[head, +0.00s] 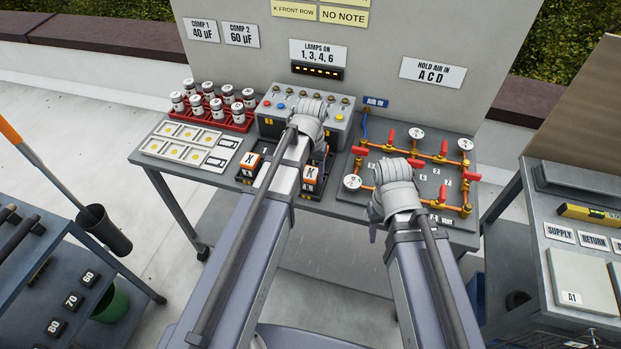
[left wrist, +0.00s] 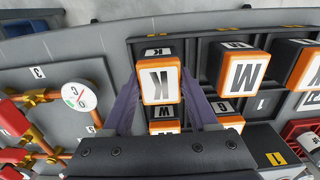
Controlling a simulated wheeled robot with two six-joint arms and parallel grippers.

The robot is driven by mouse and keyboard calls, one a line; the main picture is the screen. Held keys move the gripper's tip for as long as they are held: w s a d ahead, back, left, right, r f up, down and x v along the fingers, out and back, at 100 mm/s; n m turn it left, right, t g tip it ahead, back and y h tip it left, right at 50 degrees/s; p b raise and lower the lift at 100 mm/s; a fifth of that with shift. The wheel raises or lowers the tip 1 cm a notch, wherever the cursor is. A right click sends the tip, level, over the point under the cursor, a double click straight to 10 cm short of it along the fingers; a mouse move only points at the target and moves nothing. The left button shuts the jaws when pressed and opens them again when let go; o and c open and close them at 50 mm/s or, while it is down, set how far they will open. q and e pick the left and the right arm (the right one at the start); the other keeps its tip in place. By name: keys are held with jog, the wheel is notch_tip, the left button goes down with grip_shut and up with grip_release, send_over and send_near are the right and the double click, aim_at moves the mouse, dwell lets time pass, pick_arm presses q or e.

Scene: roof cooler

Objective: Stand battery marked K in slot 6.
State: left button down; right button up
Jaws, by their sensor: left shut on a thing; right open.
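The battery marked K (head: 310,173) has an orange-edged white face and a dark body. It also shows in the left wrist view (left wrist: 158,80), between the fingers of my left gripper (left wrist: 160,84), which is shut on it. The battery is at the dark rack (left wrist: 139,50); I cannot tell whether it is lifted clear of its place. In the head view my left arm hides the middle of the rack and most of the gripper. My right gripper (head: 374,226) is open over the pipe board, its fingers mostly hidden. I cannot make out slot 6.
A battery marked X (head: 251,163) stands left of my left arm. A battery marked M (left wrist: 242,71) is beside K in the wrist view. A grey lamp box (head: 268,112) stands behind. A pipe board with red valves (head: 443,195) is at right, a red can rack (head: 236,124) at left.

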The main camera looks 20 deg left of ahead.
aim_at(310, 173)
pick_arm(q)
jog(key=shift+f, duration=0.15)
jog(key=shift+c, duration=0.9)
grip_release()
jog(key=shift+r, duration=0.2)
notch_tip(310, 173, up, 12)
jog(key=p, duration=1.2)
jog(key=s+d+m+y, duration=0.1)
jog(key=s+d+m, duration=0.2)
jog(key=s+d, duration=0.7)
jog(key=s, duration=0.4)
jog(key=shift+s+d, duration=0.15)
jog(key=shift+d, duration=0.1)
jog(key=shift+r, duration=0.1)
